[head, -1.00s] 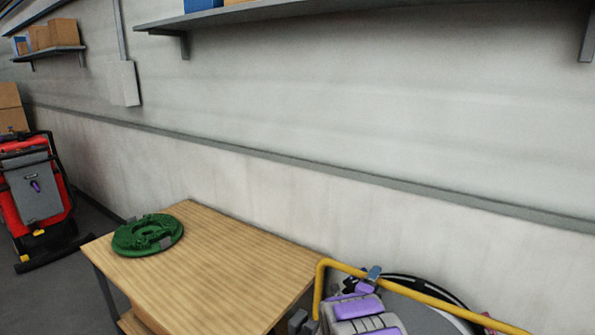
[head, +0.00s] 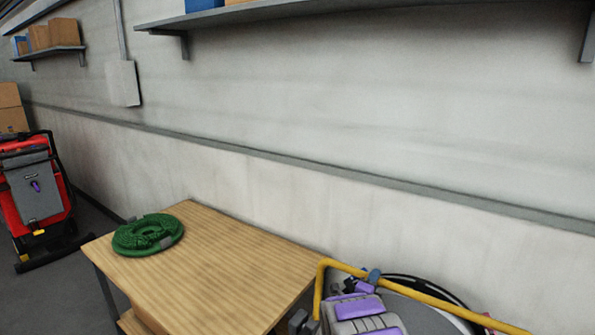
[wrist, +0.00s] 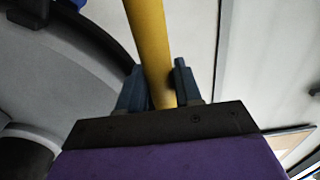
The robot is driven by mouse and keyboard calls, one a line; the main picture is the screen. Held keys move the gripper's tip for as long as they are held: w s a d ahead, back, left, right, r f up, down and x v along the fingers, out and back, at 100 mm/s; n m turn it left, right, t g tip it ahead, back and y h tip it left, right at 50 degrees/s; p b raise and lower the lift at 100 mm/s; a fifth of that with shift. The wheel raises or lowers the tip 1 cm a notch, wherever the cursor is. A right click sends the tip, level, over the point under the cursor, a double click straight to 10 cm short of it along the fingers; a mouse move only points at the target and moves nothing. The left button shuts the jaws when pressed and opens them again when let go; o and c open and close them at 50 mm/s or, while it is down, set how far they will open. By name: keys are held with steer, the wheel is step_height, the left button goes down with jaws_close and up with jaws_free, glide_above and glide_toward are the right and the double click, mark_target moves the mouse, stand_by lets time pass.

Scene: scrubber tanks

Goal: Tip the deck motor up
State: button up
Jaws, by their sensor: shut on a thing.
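A yellow bar (head: 430,297) crosses the lower right of the head view and bends down at its left end. Behind it is a large round grey body with a dark rim (head: 428,318), cut off by the frame edge; I cannot tell for sure that this is the deck motor. My gripper (head: 374,276) is at the yellow bar, with my purple and grey arm parts below it. In the wrist view the bar (wrist: 147,30) runs between the two blue-grey fingers of my gripper (wrist: 157,88), which are shut on it. The bar's lower part is hidden.
A wooden table (head: 225,265) stands left of the bar, with a green round part (head: 147,236) on its far left corner. A red and grey machine (head: 36,185) stands at the far left. The wall (head: 350,130) runs behind, with shelves (head: 270,12) high up.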

steer(key=w+d+f, duration=0.1)
steer(key=w+d, duration=0.1)
steer(key=w, duration=0.1)
steer(key=w+d+f+b, duration=0.1)
steer(key=w+d, duration=0.1)
steer(key=shift+w+f, duration=0.1)
steer(key=shift+f, duration=0.2)
steer(key=shift+w+d, duration=0.1)
steer(key=shift+w, duration=0.1)
jaws_close()
steer(key=shift+w, duration=0.1)
steer(key=shift+w+d, duration=0.2)
steer(key=shift+w, duration=0.1)
steer(key=shift+w+d+f, duration=0.35)
steer(key=shift+w+f, duration=0.15)
steer(key=shift+w, duration=0.1)
steer(key=shift+w+d+f, duration=0.35)
steer(key=shift+w+f, duration=0.1)
steer(key=shift+w, duration=0.1)
steer(key=o, duration=1.1)
jaws_free()
steer(key=shift+r, duration=0.15)
